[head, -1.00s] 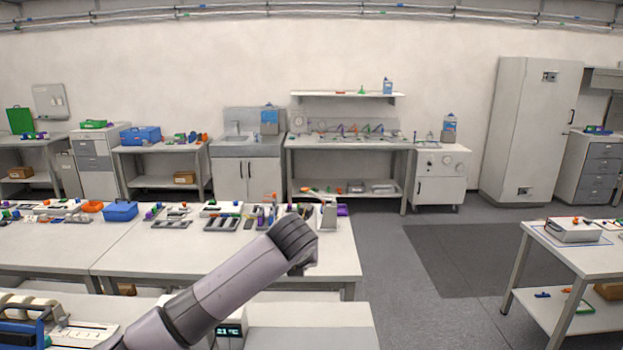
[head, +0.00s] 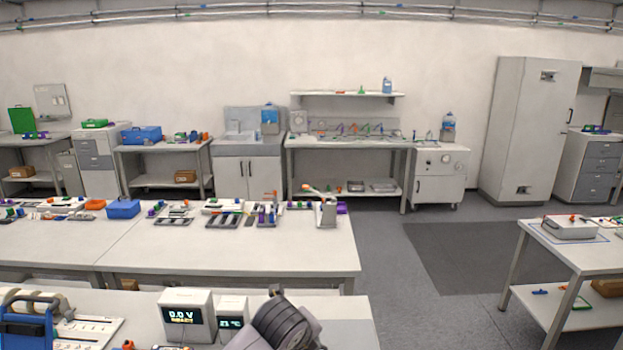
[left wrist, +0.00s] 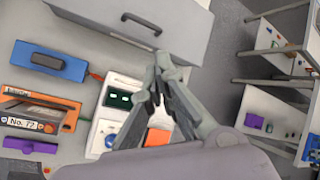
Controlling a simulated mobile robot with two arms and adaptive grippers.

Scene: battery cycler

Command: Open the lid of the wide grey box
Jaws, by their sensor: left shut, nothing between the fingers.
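A wide grey box (left wrist: 175,42) with a dark bar handle (left wrist: 141,23) on its face is at the top of the left wrist view, cut off by the frame edge. No gap under its lid shows in the part I see. My left gripper (left wrist: 160,62) is shut and empty, its fingertips close to the box's lower edge in the picture. I cannot tell whether they touch it. In the head view only my left arm shows, at the bottom middle; the gripper is out of frame. My right gripper is in neither view.
Two white display units (head: 187,315) stand on the near bench, left of my arm. A blue box (left wrist: 47,62), an orange holder (left wrist: 40,108) and a purple block (left wrist: 30,146) lie near the gripper. A cluttered bench (head: 200,258) stands beyond; open floor (head: 430,290) lies right.

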